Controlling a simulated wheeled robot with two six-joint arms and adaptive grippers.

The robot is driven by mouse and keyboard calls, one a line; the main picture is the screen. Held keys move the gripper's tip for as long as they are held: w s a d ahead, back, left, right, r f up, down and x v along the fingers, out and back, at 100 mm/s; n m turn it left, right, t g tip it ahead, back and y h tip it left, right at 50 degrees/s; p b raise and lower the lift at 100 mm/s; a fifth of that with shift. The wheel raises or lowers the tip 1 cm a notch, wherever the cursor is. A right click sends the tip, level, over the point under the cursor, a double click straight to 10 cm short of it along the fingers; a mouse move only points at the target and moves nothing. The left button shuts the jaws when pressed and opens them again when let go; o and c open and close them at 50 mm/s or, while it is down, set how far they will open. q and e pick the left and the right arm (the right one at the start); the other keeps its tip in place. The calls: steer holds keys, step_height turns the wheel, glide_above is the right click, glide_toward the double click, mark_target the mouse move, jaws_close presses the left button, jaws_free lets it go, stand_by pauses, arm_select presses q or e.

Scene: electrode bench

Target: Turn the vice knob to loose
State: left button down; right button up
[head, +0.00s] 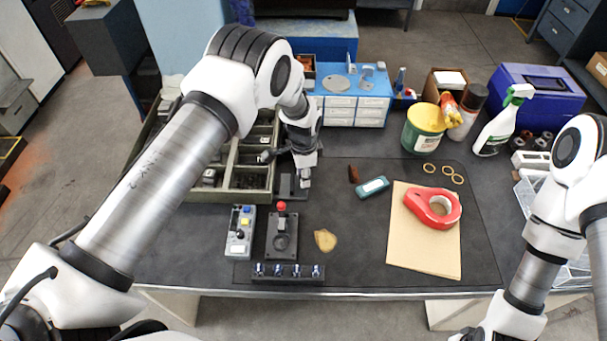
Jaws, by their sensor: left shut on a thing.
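The small dark vice (287,187) stands on the black mat near its back edge, beside the compartment tray. My left arm reaches over from the left, and my left gripper (304,178) points down at the vice. It is shut on the vice knob, which the fingers mostly hide. I cannot tell how far the knob is turned. My right arm comes down at the right edge, and its gripper is out of the picture.
A red-knobbed black fixture (282,244), a grey button box (240,232) and a dark rack (287,273) stand in front of the vice. A green divided tray (238,196) is at its left. A red tape roll (420,203) lies on brown paper (421,258). Blue drawers (372,82) stand behind.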

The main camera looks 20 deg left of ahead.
arm_select(q)
steer(key=shift+f, duration=0.1)
steer(key=shift+s+f+n+b, duration=0.1)
steer(key=shift+n+b, duration=0.5)
steer(key=shift+n, duration=0.3)
steer(key=shift+n+b, duration=0.7)
steer(key=shift+n, duration=0.4)
steer(key=n+b, duration=0.2)
steer(key=n, duration=0.4)
steer(key=shift+s+d+n+b, duration=0.1)
steer(key=shift+n+b, duration=0.2)
steer(key=shift+b, duration=0.05)
steer(key=n+b, duration=0.1)
steer(key=n, duration=0.5)
steer(key=shift+b, duration=0.4)
steer(key=n+b, duration=0.1)
steer(key=n, duration=0.4)
steer(key=shift+n, duration=0.3)
